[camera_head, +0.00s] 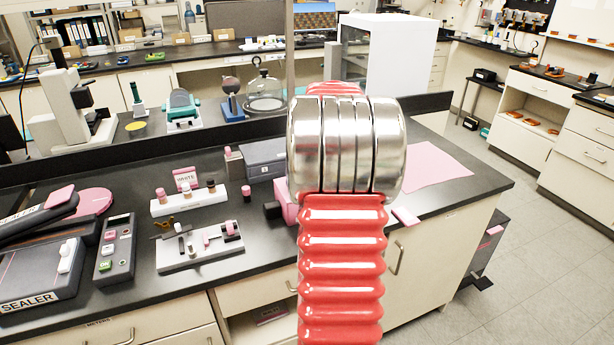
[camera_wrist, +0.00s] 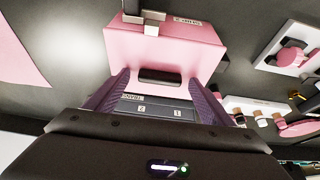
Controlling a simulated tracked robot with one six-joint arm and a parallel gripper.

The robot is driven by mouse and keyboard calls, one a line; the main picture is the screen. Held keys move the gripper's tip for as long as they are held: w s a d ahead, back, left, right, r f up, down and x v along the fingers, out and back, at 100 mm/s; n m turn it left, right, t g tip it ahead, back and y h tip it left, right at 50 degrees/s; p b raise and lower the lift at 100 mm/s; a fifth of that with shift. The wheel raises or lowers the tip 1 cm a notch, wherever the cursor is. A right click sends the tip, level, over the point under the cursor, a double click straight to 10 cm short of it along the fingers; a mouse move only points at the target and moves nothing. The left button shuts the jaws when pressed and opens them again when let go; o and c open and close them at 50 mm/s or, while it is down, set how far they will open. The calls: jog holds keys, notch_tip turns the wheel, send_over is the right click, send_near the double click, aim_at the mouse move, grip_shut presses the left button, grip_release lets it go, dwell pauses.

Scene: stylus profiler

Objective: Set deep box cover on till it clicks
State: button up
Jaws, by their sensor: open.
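In the wrist view a pink box-shaped piece (camera_wrist: 195,52) lies ahead of my gripper, with a small label, a dark grip on its near face and a grey metal piece at its far edge. I cannot tell whether it is the cover alone or the cover on a box. My gripper (camera_wrist: 159,77) is open, its two purple fingers on either side of the dark grip; contact cannot be made out. A grey case (camera_wrist: 150,108) with a printed label and numbers shows between the fingers. In the head view my arm hides the gripper and most of the pink piece (camera_head: 292,208).
On the dark bench, the grey case (camera_head: 265,158) stands behind the pink piece. A pink mat (camera_head: 437,165) lies right. A white bottle rack (camera_head: 188,202), a grey tray of small parts (camera_head: 200,252), a control box (camera_head: 115,250) and a sealer (camera_head: 40,280) fill the left.

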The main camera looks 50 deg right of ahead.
jog(key=shift+r, duration=0.1)
jog(key=shift+c, duration=0.4)
jog(key=shift+r, duration=3.45)
jog(key=v, duration=1.3)
jog(key=shift+r, duration=0.35)
jog(key=shift+s, duration=0.1)
